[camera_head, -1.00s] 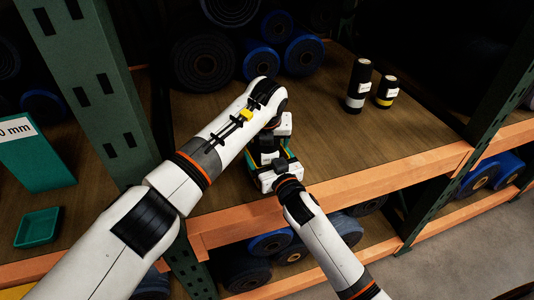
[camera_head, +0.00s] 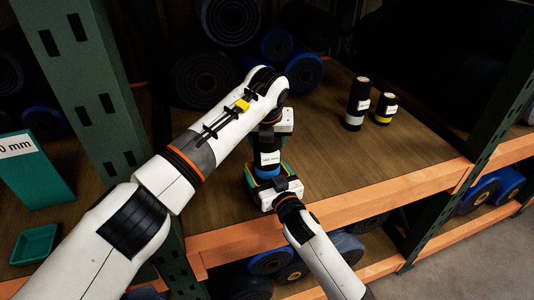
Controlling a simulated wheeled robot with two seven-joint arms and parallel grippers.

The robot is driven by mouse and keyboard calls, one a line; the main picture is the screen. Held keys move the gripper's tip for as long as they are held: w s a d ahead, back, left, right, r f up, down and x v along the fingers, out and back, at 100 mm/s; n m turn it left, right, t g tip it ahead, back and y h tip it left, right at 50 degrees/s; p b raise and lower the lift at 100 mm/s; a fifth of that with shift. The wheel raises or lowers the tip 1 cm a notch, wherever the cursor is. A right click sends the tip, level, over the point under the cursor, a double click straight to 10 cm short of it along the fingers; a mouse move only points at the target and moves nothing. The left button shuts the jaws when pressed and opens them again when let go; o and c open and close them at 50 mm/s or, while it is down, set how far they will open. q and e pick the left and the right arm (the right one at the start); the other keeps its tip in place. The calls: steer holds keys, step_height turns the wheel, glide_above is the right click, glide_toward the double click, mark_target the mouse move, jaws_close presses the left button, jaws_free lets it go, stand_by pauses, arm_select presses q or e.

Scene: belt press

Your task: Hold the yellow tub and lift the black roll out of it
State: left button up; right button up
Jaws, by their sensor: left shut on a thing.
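The black roll (camera_head: 267,145) has a white label and a blue lower part, and stands about upright. My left gripper (camera_head: 269,131) is shut on its upper part from above; my arm hides some of the grip. The tub (camera_head: 252,183) shows only as a narrow yellow and teal edge below the roll, on the brown shelf. The roll's lower end is at the tub's opening; I cannot tell whether it is clear of the rim. My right gripper (camera_head: 278,189) is at the tub's near side, and its fingers are too hidden to read.
A tall black roll (camera_head: 357,104) and a shorter one with a yellow band (camera_head: 385,109) stand to the right on the shelf. Large rolls (camera_head: 205,75) lie at the back. A green post (camera_head: 85,85) stands left. The shelf right of the tub is clear.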

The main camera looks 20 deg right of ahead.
arm_select(q)
step_height(320, 180, up, 4)
steer(key=shift+r, duration=0.1)
arm_select(e)
steer(key=o, duration=0.8)
